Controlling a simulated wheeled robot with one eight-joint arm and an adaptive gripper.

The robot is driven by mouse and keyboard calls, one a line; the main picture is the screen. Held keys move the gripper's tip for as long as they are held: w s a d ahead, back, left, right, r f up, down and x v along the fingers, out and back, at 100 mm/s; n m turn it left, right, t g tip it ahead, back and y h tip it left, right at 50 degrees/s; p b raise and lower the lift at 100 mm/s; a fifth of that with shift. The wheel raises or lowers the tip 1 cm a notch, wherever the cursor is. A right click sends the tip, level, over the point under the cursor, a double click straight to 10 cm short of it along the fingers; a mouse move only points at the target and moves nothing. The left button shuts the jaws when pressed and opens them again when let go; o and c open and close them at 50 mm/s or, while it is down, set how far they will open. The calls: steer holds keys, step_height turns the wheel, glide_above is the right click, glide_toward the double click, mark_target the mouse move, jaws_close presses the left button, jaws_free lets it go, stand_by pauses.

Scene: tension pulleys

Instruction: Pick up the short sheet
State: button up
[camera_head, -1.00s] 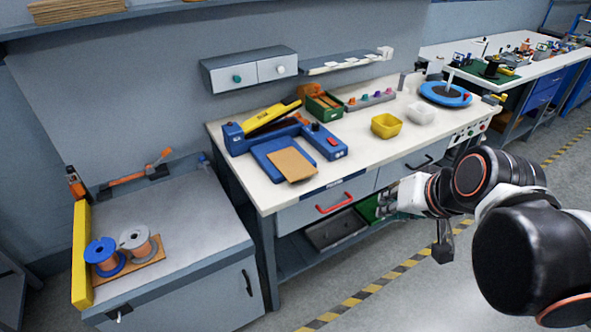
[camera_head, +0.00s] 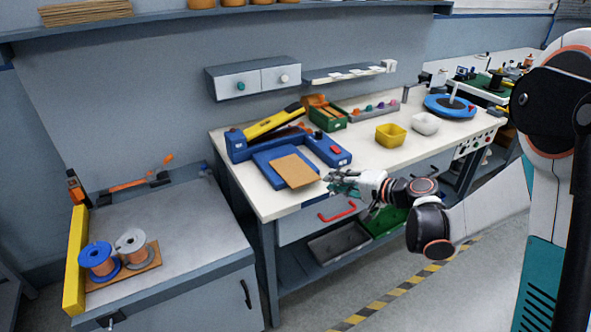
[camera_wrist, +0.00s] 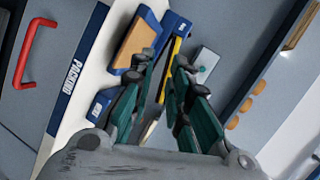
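A small brown rectangular sheet (camera_head: 295,171) lies on the blue bed of the blue-and-yellow machine (camera_head: 262,165), its near end reaching over the bench's front part. It also shows in the wrist view (camera_wrist: 137,42), near the top and left of the fingers. My gripper (camera_head: 334,182) is just right of the sheet, near the bench's front edge, and apart from it. In the wrist view my gripper (camera_wrist: 164,66) has its two green-padded fingers spread, with nothing held between them.
A red drawer handle (camera_head: 337,212) is below the front edge. Two spools (camera_head: 98,260) stand on the left cabinet. A brown stack (camera_head: 86,11) lies on the high shelf.

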steer(key=w+f+m+t+y+b, duration=0.1)
steer(key=w+f+m+y+b, duration=0.15)
steer(key=f, duration=0.75)
glide_toward(300, 184)
steer(key=shift+t+y, duration=0.4)
steer(key=shift+y, duration=0.05)
steer(key=w+a, duration=0.1)
steer(key=a, duration=0.1)
steer(key=w+a+f, duration=0.1)
steer(key=w+a, duration=0.1)
steer(key=shift+w+f, duration=0.1)
steer(key=shift+w, duration=0.05)
steer(key=x, duration=0.1)
steer(key=b+x, duration=0.1)
steer(key=x, duration=0.1)
steer(key=b+x, duration=0.1)
steer(key=shift+a+f, duration=0.25)
steer(key=shift+a, duration=0.1)
steer(key=shift+w+a+r, duration=0.1)
steer(key=shift+w+a, duration=0.1)
jaws_close()
